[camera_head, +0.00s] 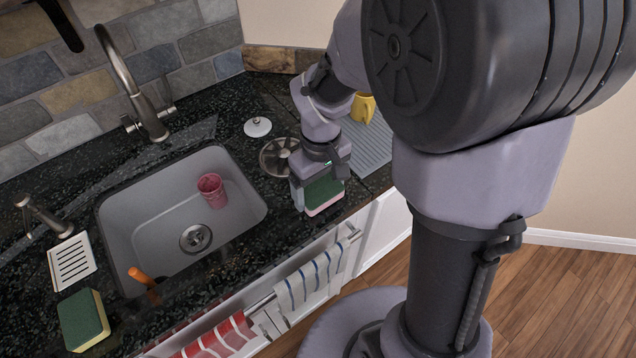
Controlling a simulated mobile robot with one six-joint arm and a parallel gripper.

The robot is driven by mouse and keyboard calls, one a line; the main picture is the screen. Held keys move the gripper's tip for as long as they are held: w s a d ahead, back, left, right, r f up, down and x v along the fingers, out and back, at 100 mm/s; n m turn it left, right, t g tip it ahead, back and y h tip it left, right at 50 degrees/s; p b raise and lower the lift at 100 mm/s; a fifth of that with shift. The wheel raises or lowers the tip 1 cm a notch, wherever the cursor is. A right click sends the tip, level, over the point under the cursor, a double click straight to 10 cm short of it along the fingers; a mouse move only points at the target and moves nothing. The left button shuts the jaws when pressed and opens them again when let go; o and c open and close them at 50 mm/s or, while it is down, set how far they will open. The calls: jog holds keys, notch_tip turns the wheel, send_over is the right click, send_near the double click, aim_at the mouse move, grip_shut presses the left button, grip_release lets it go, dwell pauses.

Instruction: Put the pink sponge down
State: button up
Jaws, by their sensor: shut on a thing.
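The pink sponge (324,194) has a dark green scrub face and a pink edge along its bottom. It is in my gripper (318,176), whose jaws are shut on it. Both are at the right of the sink, by the front edge of the black speckled counter (232,108). I cannot tell whether the sponge touches the counter. The arm's wrist hides part of the jaws and the sponge's top.
The grey sink (118,215) holds a red cup (211,189). An orange handle (141,276) lies at its front rim. A yellow-green sponge (83,320) and white soap dish (71,261) are left. A yellow mug (363,107) and grey ribbed mat (368,148) are right. Towels (312,279) hang in front.

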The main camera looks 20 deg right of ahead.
aim_at(320, 190)
jog(key=shift+f, duration=0.1)
jog(key=o, duration=1)
jog(key=shift+o, duration=0.2)
notch_tip(320, 190, up, 13)
jog(key=p, duration=0.6)
jog(key=s+a+r+m+t+y, duration=0.2)
jog(key=s+a+r+m+t, duration=0.2)
jog(key=s+r+m, duration=0.4)
jog(key=s+r+t, duration=0.1)
jog(key=s, duration=0.3)
jog(key=shift+s+t, duration=0.35)
jog(key=shift+t, duration=0.05)
